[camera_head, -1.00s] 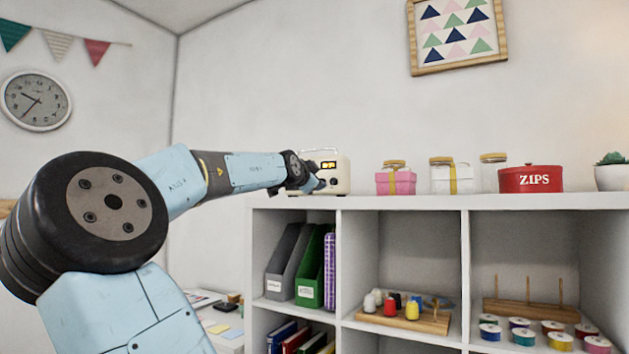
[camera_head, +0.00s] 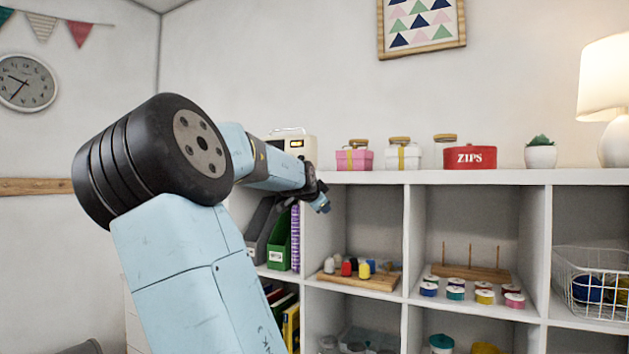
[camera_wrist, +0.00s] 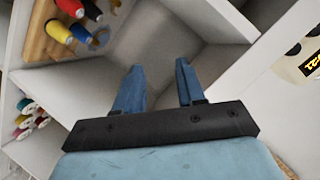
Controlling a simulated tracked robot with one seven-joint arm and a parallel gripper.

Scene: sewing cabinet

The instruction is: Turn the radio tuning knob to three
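The radio (camera_head: 302,146) is a cream box with an orange lit display and a handle, on top of the shelf unit at its left end. My arm covers its lower part, and its tuning knob is not visible in the head view. In the wrist view only part of the radio (camera_wrist: 297,57) shows at the right edge, with dark round marks and a yellow-on-black display. My gripper (camera_head: 324,206) is below and to the right of the radio, in front of the shelf unit. In the wrist view my gripper's (camera_wrist: 159,85) two blue fingers are apart with nothing between them.
The white shelf unit's top edge (camera_head: 430,178) is close to my gripper. A pink box (camera_head: 354,160), a white box (camera_head: 403,157) and a red ZIPS tin (camera_head: 470,157) stand right of the radio. Thread spools on a wooden stand (camera_head: 362,279) sit in a cubby below.

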